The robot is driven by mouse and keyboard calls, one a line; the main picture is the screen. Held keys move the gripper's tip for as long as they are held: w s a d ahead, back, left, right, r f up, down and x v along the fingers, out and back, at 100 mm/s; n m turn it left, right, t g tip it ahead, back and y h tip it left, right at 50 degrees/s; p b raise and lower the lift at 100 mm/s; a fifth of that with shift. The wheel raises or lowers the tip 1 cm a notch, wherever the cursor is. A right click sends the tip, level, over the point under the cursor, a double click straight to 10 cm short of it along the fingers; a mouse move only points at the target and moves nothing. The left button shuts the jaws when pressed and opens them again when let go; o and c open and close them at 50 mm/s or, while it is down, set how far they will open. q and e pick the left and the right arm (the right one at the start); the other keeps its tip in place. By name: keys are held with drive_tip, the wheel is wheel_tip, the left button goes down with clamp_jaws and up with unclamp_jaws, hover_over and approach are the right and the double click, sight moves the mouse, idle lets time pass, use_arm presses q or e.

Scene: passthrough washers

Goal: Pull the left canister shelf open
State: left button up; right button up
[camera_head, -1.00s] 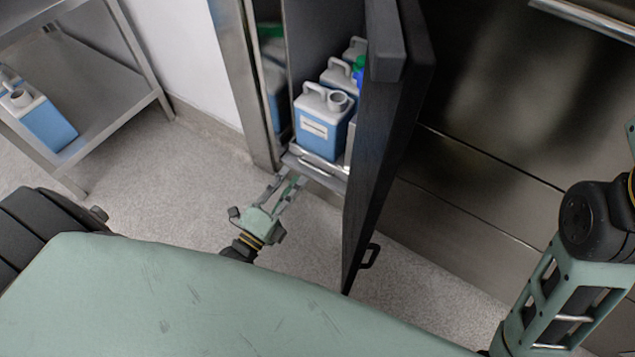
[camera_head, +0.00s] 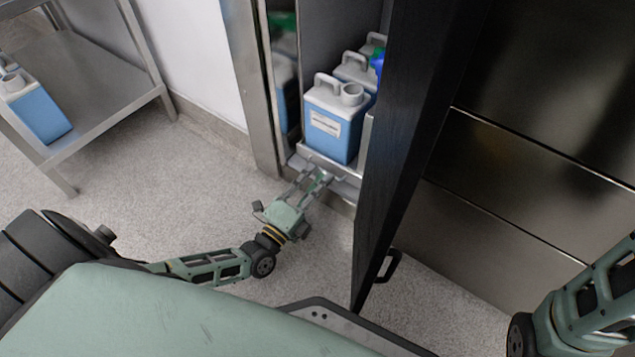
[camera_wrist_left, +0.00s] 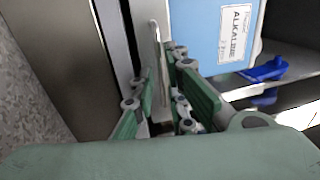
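The left canister shelf (camera_head: 335,178) is a metal tray low in the open cabinet. It bears blue canisters with grey-white tops, the front one (camera_head: 335,125) labelled. A thin metal handle shows at its front edge in the left wrist view (camera_wrist_left: 156,55). My left gripper (camera_head: 312,178) is at the shelf's front edge. Its fingers (camera_wrist_left: 163,75) stand on either side of the handle with a gap between them, so it looks open; contact is not clear. The labelled blue canister (camera_wrist_left: 222,35) is just beyond in the wrist view. My right gripper is out of view.
The dark cabinet door (camera_head: 415,150) stands open just right of the shelf, with a black handle (camera_head: 389,266). A metal rack (camera_head: 110,105) with a blue canister (camera_head: 35,110) is at the left. The floor (camera_head: 190,190) between is clear.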

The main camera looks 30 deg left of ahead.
use_arm(q)
drive_tip(key=shift+w+r, duration=0.1)
drive_tip(key=shift+w, duration=0.15)
drive_tip(key=shift+c, duration=0.2)
clamp_jaws()
drive_tip(key=shift+s, duration=0.15)
